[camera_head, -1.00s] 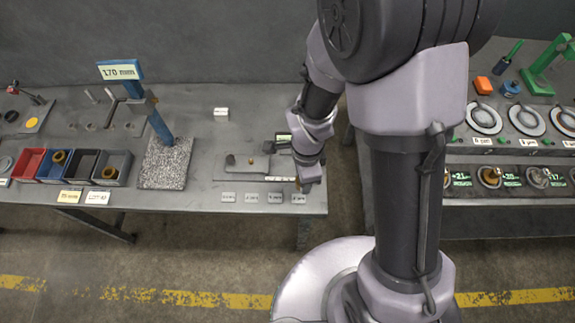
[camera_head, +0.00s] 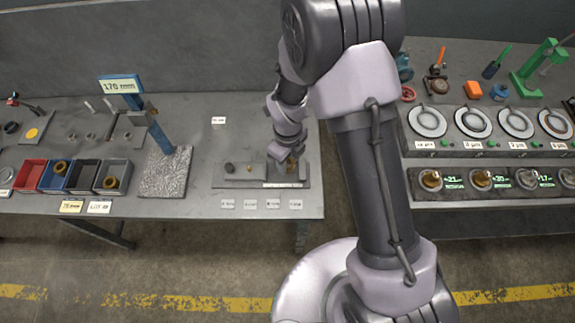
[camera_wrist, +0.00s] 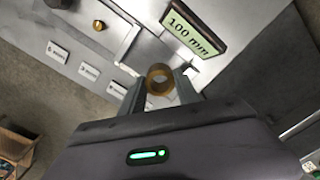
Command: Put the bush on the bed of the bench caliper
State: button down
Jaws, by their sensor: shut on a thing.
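My gripper (camera_head: 290,165) is low over the right part of the bench caliper (camera_head: 228,184), on the middle table. In the wrist view my gripper (camera_wrist: 160,88) is shut on a brass ring-shaped bush (camera_wrist: 160,69), one finger on each side, its hole facing the camera. In the head view the bush (camera_head: 291,166) shows only as a small brass patch. The caliper's green display (camera_wrist: 193,31) reads 100 mm in the wrist view, beyond the bush. Whether the bush touches the bed cannot be told.
A small brass knob (camera_wrist: 98,25) and a dark cylinder (camera_head: 230,168) are at the caliper's left part. Several small label plates (camera_head: 250,204) lie along the table's front edge. Coloured bins (camera_head: 29,174) and a granite-like block (camera_head: 163,178) stand left. A gauge bench (camera_head: 470,151) is right.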

aim_at(288, 161)
jog(key=shift+w+f, duration=0.2)
jog(key=shift+f, duration=0.2)
jog(key=shift+f+b, duration=0.5)
jog(key=shift+f, duration=0.85)
jog(key=shift+f, duration=0.1)
jog(key=shift+f, duration=0.1)
jog(key=c, duration=1.2)
grip_release()
jog(key=shift+o, duration=0.2)
